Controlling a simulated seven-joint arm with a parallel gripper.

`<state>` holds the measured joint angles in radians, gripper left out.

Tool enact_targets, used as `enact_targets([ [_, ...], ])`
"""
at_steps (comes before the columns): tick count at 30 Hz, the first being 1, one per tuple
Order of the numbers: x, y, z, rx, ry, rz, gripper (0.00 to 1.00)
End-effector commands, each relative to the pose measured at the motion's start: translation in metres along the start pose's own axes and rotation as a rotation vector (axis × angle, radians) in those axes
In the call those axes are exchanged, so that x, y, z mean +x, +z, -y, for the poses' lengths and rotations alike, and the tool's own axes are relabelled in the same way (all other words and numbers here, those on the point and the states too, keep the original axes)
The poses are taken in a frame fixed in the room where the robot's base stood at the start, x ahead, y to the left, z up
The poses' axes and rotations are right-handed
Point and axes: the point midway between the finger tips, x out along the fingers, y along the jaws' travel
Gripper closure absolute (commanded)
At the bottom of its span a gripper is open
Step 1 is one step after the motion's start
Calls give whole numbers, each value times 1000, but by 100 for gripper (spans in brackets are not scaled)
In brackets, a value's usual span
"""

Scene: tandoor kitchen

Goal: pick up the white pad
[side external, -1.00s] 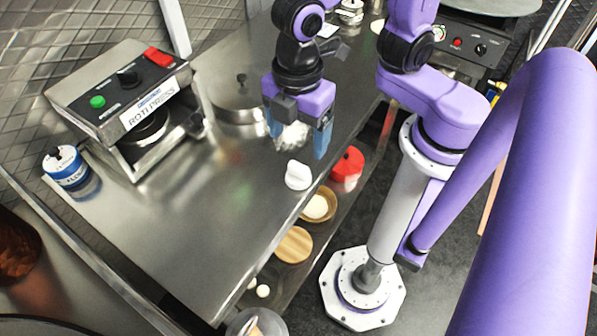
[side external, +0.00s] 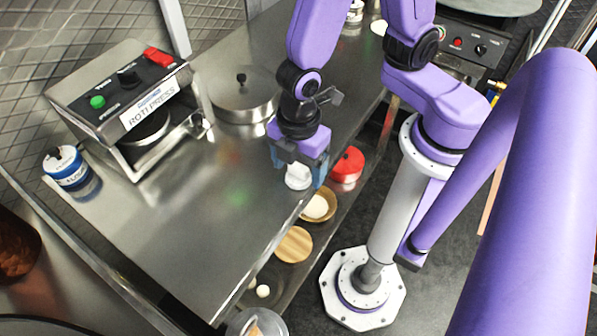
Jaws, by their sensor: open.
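The white pad (side external: 297,178) is a small white piece near the right edge of the steel counter. My gripper (side external: 297,176) is right at it, pointing down, with its blue-grey fingers apart on the left and right of the pad.
A roti press (side external: 130,105) and a blue-and-white tin (side external: 66,166) stand at the left. A lidded steel pot (side external: 243,98) is behind my gripper. A red container (side external: 348,164), a bowl (side external: 330,200) and a wooden board (side external: 294,245) are below the counter's edge. The counter's front is clear.

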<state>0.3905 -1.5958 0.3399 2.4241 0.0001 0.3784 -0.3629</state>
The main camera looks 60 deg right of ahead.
Motion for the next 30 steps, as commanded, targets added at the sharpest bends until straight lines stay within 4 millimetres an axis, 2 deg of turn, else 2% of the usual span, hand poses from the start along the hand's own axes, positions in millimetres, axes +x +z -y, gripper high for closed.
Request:
enact_targets([
  [10,5,0,0,0,0,-1,20],
  [11,5,0,0,0,0,-1,24],
  [16,5,0,0,0,0,-1,79],
  [30,3,0,0,0,0,-1,81],
])
